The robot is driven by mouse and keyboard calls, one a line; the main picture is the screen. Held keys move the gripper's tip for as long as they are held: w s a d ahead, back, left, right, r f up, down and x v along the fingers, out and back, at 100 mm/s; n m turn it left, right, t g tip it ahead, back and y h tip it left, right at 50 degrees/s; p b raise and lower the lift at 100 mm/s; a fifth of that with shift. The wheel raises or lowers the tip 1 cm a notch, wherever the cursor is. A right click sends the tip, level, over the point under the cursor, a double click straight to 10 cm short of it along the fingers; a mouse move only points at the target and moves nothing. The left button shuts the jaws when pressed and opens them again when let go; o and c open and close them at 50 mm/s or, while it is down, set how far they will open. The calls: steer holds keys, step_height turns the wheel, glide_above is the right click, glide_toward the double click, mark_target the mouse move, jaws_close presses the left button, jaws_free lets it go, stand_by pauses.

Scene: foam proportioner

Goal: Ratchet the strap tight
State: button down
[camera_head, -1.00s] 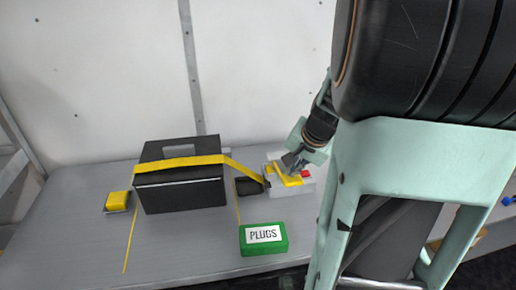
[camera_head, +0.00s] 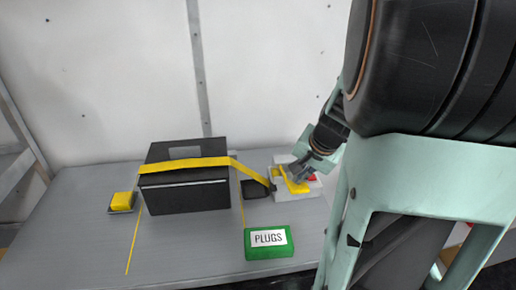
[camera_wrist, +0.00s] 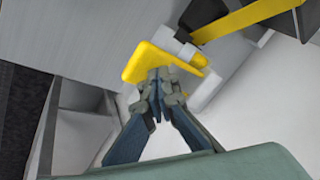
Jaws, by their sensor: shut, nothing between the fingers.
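The yellow strap (camera_head: 205,163) runs over the top of a black box (camera_head: 187,190) and slopes down right to a pale ratchet block (camera_head: 308,190). The ratchet has a yellow handle (camera_head: 295,186), which shows large in the wrist view (camera_wrist: 150,62). My gripper (camera_head: 294,177) is at the handle. In the wrist view my gripper (camera_wrist: 158,76) is shut with nothing between the fingers, its tips against or just over the handle's edge. I cannot tell whether they touch. A red part (camera_head: 312,177) of the block shows beside my gripper.
A green box labelled PLUGS (camera_head: 269,243) stands at the front of the grey bench (camera_head: 190,240). A small black block (camera_head: 254,189) lies left of the ratchet. A yellow block (camera_head: 122,201) sits at the left. A white wall (camera_head: 120,80) stands behind.

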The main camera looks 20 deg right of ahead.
steer(key=shift+s+f+b, duration=0.2)
steer(key=shift+f+b, duration=0.2)
steer(key=shift+f, duration=0.05)
stand_by(0.3)
steer(key=shift+r, duration=0.1)
stand_by(0.5)
steer(key=shift+w+d+r+p, duration=0.1)
steer(key=shift+w+r+p, duration=0.2)
steer(key=shift+r+p, duration=0.45)
steer(key=shift+w+d+r+p, duration=0.1)
steer(key=shift+w+r+p, duration=0.25)
steer(key=shift+r+p, duration=0.45)
steer(key=shift+w+r+p, duration=0.3)
steer(key=shift+r+p, duration=0.3)
steer(key=shift+r, duration=0.3)
steer(key=r+p, duration=0.1)
steer(key=w+r+p, duration=0.1)
steer(key=r, duration=0.1)
steer(key=r+p, duration=0.1)
steer(key=shift+w+d+r+p, duration=0.2)
steer(key=shift+w+r+p, duration=0.1)
steer(key=shift+r+p, duration=0.1)
